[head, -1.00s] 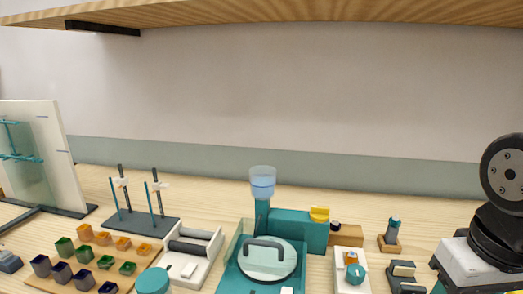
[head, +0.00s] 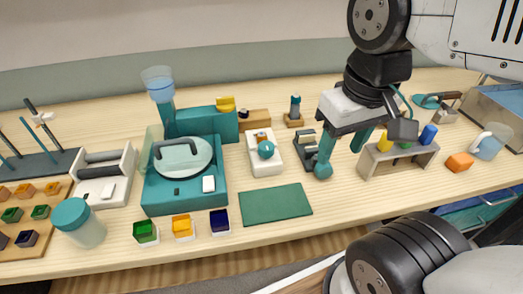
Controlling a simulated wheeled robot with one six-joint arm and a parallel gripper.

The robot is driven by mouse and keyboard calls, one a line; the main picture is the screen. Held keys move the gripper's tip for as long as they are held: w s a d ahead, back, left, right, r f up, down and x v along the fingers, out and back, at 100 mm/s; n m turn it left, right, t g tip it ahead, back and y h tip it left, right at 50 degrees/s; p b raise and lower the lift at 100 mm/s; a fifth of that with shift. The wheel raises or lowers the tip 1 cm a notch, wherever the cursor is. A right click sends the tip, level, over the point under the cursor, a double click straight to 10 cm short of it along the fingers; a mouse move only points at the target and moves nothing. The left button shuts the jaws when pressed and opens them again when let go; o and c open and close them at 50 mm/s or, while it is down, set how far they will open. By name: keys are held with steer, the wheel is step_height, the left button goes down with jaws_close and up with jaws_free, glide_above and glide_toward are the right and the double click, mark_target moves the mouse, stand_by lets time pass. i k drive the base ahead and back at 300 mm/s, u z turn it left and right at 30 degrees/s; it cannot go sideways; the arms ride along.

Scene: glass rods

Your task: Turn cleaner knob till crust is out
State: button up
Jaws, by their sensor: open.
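A small white box (head: 259,164) stands mid-table with a round teal knob (head: 266,150) on its front and a small brown-orange piece (head: 261,137) above the knob. It looks like the cleaner, but no label can be read and I cannot tell whether the brown-orange piece is the crust. My gripper (head: 343,153) points down to the right of the box, with its teal fingers apart and nothing visible between them. It is clear of the knob, above or beside a dark block (head: 305,150).
A teal machine (head: 184,203) with a round lid stands left of the box. A green mat (head: 276,204) lies in front. A wooden rack (head: 397,164) with coloured pieces, an orange block (head: 460,162) and a clear mug (head: 490,141) are at right. Colored cubes (head: 182,227) line the front edge.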

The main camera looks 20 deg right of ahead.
mark_target(266, 148)
steer(key=k, duration=0.9)
steer(key=z, duration=0.75)
steer(key=i, duration=0.65)
steer(key=u, duration=1)
